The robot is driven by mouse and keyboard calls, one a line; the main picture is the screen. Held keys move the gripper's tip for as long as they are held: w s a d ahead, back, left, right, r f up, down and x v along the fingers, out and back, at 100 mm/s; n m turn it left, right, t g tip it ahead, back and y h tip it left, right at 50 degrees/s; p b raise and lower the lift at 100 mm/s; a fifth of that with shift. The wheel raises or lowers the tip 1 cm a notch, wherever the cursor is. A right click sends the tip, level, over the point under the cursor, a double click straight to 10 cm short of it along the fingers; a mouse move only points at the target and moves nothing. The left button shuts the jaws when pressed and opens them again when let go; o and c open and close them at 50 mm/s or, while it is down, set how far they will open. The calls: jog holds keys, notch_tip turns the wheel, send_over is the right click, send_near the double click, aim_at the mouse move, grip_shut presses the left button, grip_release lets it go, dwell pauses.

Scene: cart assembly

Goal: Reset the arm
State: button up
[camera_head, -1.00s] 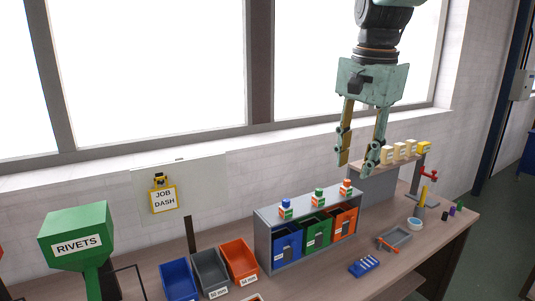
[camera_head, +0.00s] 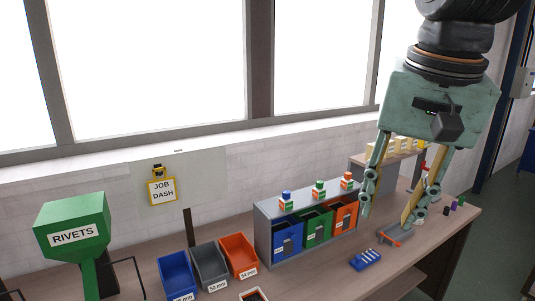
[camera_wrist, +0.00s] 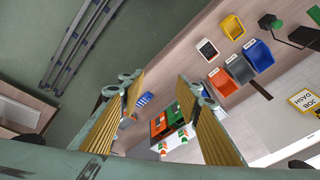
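My gripper (camera_head: 386,218) hangs in the right part of the head view, in front of the bench's right half. Its two fingers are spread apart with nothing between them, so it is open and empty. In the wrist view my gripper's fingers (camera_wrist: 160,85) also stand apart, with the bench top seen far below between them. The fingers and gripper body hide part of the shelf with pale blocks and the red-and-yellow fixture behind.
A grey rack (camera_head: 262,228) holds blue, green and orange bins, with small bottles on top. Blue (camera_head: 176,276), grey (camera_head: 209,268) and orange (camera_head: 240,255) trays stand left of it, near the green rivets hopper (camera_head: 72,225). A blue holder (camera_head: 365,260) lies on the bench.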

jog(key=s+f+n+b, duration=0.1)
jog(key=s+f+n, duration=0.1)
jog(key=s+f, duration=0.3)
jog(key=s+f+n+t+b, duration=0.1)
jog(key=s+f, duration=0.4)
jog(key=s, duration=0.6)
jog(key=shift+s+n+b, duration=0.35)
jog(key=shift+n+b, duration=0.15)
jog(key=shift+n, duration=0.4)
